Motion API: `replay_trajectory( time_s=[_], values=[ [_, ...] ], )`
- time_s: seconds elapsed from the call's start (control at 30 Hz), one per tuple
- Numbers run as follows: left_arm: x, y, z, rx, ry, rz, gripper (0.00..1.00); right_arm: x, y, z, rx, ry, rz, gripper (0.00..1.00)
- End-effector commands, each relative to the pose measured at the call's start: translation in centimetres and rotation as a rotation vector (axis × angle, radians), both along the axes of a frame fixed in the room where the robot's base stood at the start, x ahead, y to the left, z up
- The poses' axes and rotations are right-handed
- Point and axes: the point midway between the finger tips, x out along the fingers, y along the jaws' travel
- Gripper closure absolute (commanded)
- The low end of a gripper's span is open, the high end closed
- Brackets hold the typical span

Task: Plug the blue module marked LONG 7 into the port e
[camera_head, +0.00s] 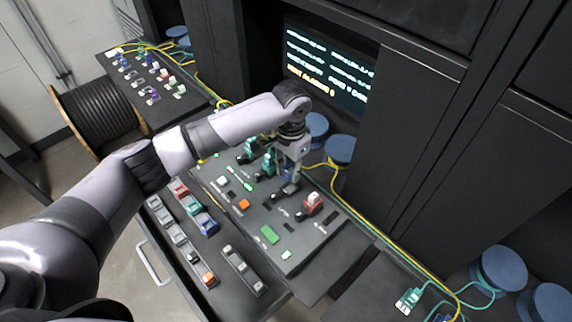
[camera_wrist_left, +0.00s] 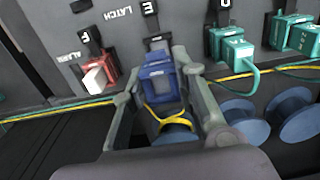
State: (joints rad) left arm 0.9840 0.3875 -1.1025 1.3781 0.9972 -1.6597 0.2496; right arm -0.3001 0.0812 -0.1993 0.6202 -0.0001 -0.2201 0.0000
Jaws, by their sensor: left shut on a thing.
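My left gripper (camera_head: 288,178) is over the far side of the dark panel (camera_head: 262,212). In the left wrist view the gripper (camera_wrist_left: 165,95) is shut on a blue module (camera_wrist_left: 160,85), one finger on each side. The module is in line with the port marked E (camera_wrist_left: 150,8), with a grey part (camera_wrist_left: 157,45) between its blue body and the letter. I cannot tell whether it is seated in the port. A yellow cable loop (camera_wrist_left: 168,118) hangs from it. Its LONG 7 marking is not readable. My right gripper is not in view.
A red-and-white module (camera_wrist_left: 98,75) stands left of the blue one, and teal modules (camera_wrist_left: 232,48) stand to the right, with cables. A drawer row of modules (camera_head: 180,232) lies in front of the panel. Blue spools (camera_head: 340,148) and yellow cables lie behind it.

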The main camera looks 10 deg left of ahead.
Motion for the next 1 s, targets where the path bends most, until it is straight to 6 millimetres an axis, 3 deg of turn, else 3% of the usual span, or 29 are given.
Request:
replay_trajectory(
  time_s=[0.4,1.0],
  values=[
    [0.0,0.0,-3.8,-0.001,0.0,0.0,0.94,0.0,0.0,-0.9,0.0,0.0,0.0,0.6],
    [0.0,0.0,-4.4,-0.001,-0.001,0.0,0.94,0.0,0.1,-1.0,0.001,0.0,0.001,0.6]
  ],
)
